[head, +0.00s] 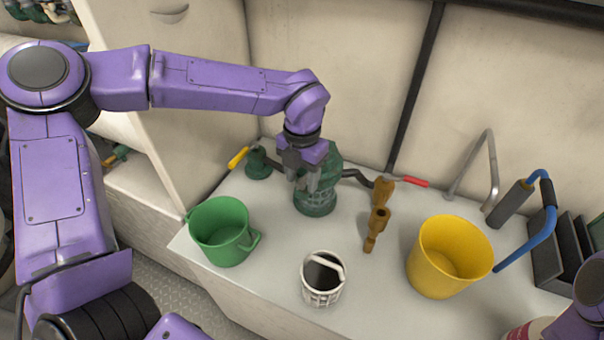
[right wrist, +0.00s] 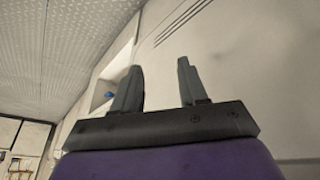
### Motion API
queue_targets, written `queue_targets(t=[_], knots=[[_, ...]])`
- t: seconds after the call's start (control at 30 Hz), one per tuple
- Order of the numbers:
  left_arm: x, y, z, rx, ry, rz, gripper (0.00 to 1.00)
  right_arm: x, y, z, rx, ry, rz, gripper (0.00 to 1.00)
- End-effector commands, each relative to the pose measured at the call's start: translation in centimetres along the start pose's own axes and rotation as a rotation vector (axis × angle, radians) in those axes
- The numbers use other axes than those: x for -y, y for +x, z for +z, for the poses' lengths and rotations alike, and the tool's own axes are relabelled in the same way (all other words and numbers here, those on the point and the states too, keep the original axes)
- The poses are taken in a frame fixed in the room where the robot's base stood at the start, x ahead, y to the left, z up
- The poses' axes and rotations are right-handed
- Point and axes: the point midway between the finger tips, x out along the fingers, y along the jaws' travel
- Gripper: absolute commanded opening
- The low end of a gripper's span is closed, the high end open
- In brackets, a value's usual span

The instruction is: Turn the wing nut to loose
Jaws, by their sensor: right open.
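A dark green, round-bodied fitting (head: 318,205) stands upright on the white counter near the back wall. My left gripper (head: 303,180) points down at its upper part, and the fingers overlap its top and near side. I cannot tell whether they touch it or how far apart they are. No wing nut can be made out; the gripper covers much of the fitting's top. My right gripper (right wrist: 158,85) is open and empty in the right wrist view, with bare wall and ceiling beyond it.
On the counter (head: 270,275) stand a green bucket (head: 221,232), a white basket-like container (head: 323,279), a bronze fitting (head: 378,218) and a yellow bucket (head: 447,256). A yellow-handled valve (head: 258,165) is left of the green fitting. A blue-and-grey bent handle (head: 540,240) is at right.

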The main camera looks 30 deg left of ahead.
Motion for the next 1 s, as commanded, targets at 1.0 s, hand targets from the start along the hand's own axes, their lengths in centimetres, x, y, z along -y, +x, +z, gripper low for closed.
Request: queue_targets(t=[1.0], knots=[[0.0,-10.6,0.0,0.0,0.0,0.0,0.48,0.0,-0.3,-0.1,0.0,0.0,0.0,0.43]])
